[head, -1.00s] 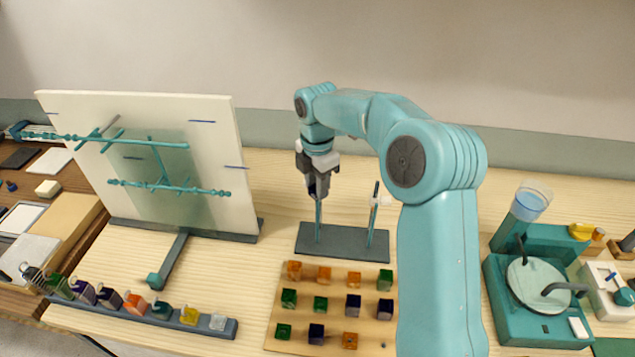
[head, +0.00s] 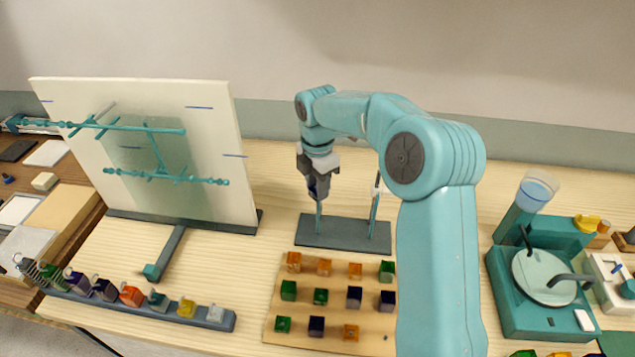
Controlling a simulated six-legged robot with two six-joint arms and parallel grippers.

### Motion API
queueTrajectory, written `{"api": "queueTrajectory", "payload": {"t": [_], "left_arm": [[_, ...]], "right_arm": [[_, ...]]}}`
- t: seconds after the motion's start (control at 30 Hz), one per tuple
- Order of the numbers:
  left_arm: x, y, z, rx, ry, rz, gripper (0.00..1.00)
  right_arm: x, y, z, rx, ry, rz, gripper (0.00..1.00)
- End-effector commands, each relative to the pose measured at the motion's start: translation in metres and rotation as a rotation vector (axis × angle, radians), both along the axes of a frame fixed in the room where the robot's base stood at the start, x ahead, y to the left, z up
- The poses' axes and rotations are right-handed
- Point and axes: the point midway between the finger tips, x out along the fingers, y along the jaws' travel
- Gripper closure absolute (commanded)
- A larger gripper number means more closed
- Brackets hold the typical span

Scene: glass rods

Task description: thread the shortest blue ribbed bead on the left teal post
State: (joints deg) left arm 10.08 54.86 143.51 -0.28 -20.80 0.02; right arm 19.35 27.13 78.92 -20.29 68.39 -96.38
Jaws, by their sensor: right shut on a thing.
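My right gripper (head: 318,194) is shut on a small dark thing directly over the left teal post (head: 318,222). A dark blue patch shows at its fingertips, probably the bead; its ribs and length cannot be made out. The post runs up to the fingertips, and its top is hidden there. I cannot tell whether the bead is around the post or just above it. The right teal post (head: 373,214) stands on the same dark grey base (head: 343,234). My left gripper is not in view.
A wooden board (head: 300,340) with rows of orange, green and blue blocks lies in front of the base. A white panel (head: 215,150) with teal rods stands at left. A dark rail (head: 225,321) of coloured pieces lies front left. A teal device (head: 520,305) stands at right.

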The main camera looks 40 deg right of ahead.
Motion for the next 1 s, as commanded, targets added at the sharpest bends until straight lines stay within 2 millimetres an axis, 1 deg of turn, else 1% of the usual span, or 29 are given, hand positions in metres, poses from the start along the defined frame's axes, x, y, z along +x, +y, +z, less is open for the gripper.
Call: {"api": "queueTrajectory", "payload": {"t": [0.03,1.0], "left_arm": [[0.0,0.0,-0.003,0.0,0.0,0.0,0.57],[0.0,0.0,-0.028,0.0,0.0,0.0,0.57]], "right_arm": [[0.0,0.0,-0.004,0.0,0.0,0.0,0.97],[0.0,0.0,-0.043,0.0,0.001,0.0,0.97]]}}
